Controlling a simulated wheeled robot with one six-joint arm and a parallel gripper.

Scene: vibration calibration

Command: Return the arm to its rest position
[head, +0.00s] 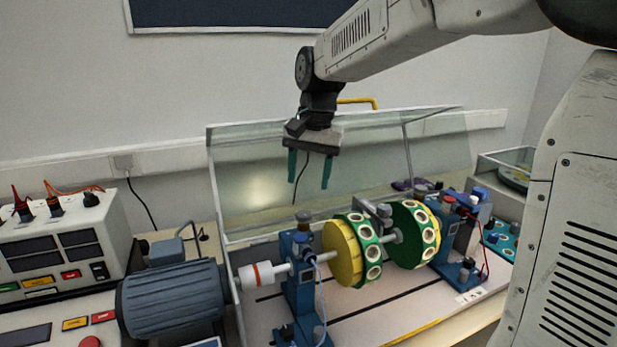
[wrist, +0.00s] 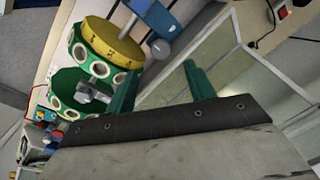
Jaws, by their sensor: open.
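My gripper (head: 309,172) hangs from my arm above the bench, fingers pointing down. Its two green fingers are apart with nothing between them. In the wrist view my gripper (wrist: 157,82) also shows open and empty. Below and to the right of it in the head view is a rotor with two yellow-and-green discs, the left disc (head: 343,254) and the right disc (head: 405,236), on one shaft between blue bearing stands. The discs also show in the wrist view, the nearer yellow one (wrist: 112,42) at upper left. The gripper is apart from them.
A clear guard (head: 250,165) stands open behind the rotor. A blue motor (head: 172,298) is at the left, beside a control box (head: 60,245) with red and black plugs. A teal tray (head: 497,240) with pale holes lies at the right. Free air surrounds the gripper above the rotor.

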